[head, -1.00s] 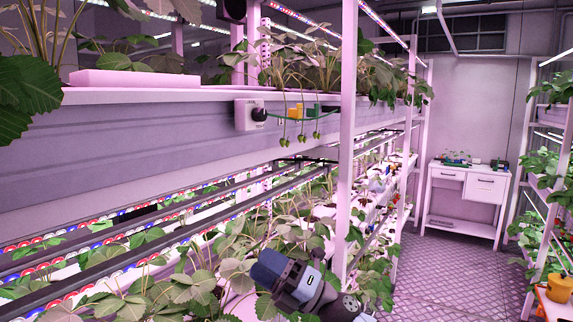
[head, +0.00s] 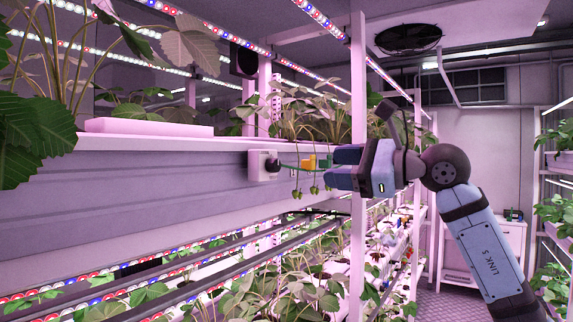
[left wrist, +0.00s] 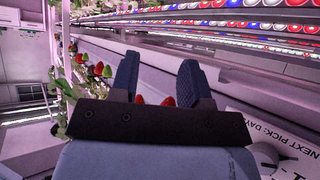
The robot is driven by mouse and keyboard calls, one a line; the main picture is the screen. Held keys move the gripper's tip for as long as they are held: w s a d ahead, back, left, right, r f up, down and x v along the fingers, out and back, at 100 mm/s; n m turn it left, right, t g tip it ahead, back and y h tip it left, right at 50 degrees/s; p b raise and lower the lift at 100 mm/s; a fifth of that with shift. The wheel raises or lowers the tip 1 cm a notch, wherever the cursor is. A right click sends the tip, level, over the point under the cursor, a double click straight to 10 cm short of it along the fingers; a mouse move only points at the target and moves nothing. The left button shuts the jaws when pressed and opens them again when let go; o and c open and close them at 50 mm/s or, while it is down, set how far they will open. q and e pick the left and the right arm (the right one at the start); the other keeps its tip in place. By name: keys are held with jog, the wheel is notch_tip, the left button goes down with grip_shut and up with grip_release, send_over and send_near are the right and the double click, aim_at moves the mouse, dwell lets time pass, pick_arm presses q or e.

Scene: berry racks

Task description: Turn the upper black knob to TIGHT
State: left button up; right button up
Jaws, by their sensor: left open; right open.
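A black knob (head: 272,165) sits on the right side of a white box (head: 257,164) fixed to the upper gutter's side, in the head view. Its pointer and lettering are too small to read. My right gripper (head: 332,168) is open, with its fingers pointing left toward the knob. It is apart from the knob, to its right. My left gripper (left wrist: 160,77) is open in the left wrist view; that view does not show the knob.
A yellow piece (head: 308,163) and a green piece (head: 325,164) lie between knob and right gripper. Green fruit (head: 314,189) hangs just below. A pale rack post (head: 357,240) stands by the gripper. Red berries (left wrist: 107,71) and a printed sign (left wrist: 275,140) show in the left wrist view.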

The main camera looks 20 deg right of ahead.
aim_at(278, 166)
jog(key=p+x, duration=0.2)
jog(key=x, duration=0.8)
jog(key=shift+a+r+p, duration=0.1)
jog(key=shift+a+p, duration=0.05)
jog(key=shift+p, duration=0.2)
jog(key=shift+w+a, duration=0.45)
jog(key=shift+w, duration=0.15)
jog(key=shift+c, duration=0.5)
jog(key=c, duration=0.8)
